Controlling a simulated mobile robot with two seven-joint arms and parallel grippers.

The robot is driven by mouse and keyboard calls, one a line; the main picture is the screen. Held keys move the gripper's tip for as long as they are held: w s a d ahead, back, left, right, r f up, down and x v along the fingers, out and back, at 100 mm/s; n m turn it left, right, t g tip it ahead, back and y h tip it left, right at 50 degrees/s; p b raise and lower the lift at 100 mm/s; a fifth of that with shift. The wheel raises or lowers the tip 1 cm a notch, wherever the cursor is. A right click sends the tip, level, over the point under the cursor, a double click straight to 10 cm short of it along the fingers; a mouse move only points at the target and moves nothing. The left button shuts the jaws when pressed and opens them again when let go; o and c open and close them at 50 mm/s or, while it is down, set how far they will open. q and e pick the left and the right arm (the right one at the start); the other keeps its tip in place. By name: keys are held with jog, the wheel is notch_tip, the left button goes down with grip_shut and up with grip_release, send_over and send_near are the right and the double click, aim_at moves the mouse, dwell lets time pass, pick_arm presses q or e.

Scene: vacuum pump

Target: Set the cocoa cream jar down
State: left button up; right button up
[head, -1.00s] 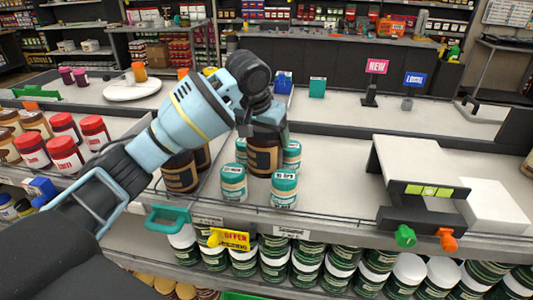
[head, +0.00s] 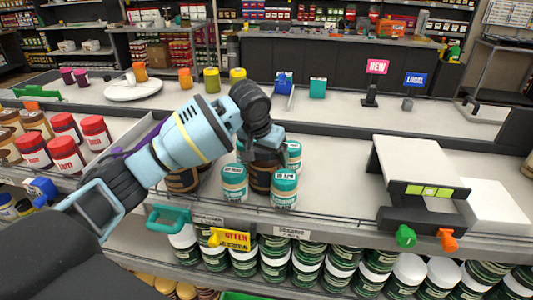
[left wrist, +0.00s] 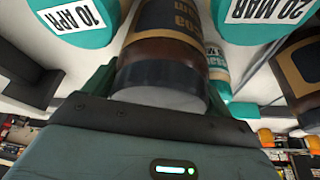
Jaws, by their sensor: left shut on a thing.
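The cocoa cream jar (head: 261,177) is a brown jar with a dark, tan-edged label. It stands upright among several teal-lidded jars on the light shelf top in the head view. My left gripper (head: 263,145) is above it, shut on its upper part. In the left wrist view the jar (left wrist: 167,50) sits between the fingers, its grey end towards the camera. I cannot tell whether its base touches the shelf. My right gripper is not identifiable in view.
Teal-lidded jars (head: 234,183) (head: 284,189) crowd the cocoa jar in front, with others behind. Another brown jar (head: 183,180) stands to the left. Red-lidded jars (head: 66,154) are further left. A white stepped stand (head: 415,160) is at right, with clear shelf between.

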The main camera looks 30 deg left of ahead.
pick_arm(q)
jog(key=o, duration=1.2)
jog(key=shift+o, duration=0.2)
